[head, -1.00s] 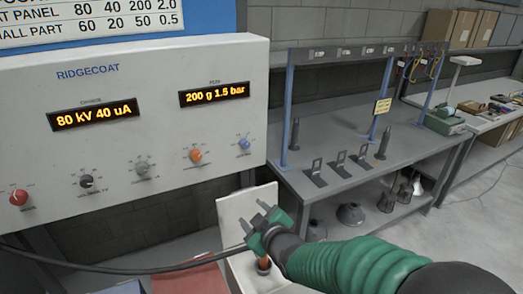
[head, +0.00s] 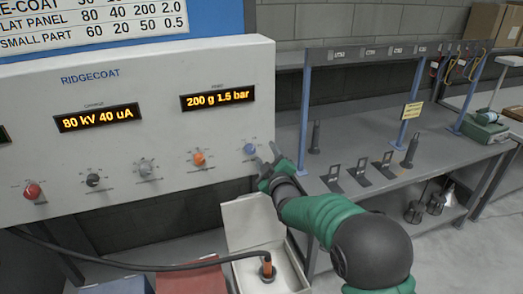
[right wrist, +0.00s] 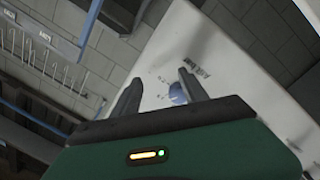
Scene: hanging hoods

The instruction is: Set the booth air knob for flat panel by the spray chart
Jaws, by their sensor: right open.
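The spray chart (head: 100,22) at top left reads FLAT PANEL 80, 40, 200, 2.0. The RIDGECOAT panel (head: 60,140) has two lit displays: the left display (head: 97,117) reads 80 kV 40 uA, and the right display (head: 217,97) reads 200 g 1.5 bar. The blue knob (head: 250,148) is at the right end of the knob row. My right gripper (head: 267,157) is open just right of it. In the right wrist view the blue knob (right wrist: 178,93) shows beyond and between the open fingers, apart from them. My left gripper is out of view.
An orange knob (head: 199,158), grey knob (head: 145,168), black knob (head: 93,180) and red knob (head: 33,190) share the row. An open white box (head: 262,225) stands below. A grey rack bench (head: 345,150) is at right.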

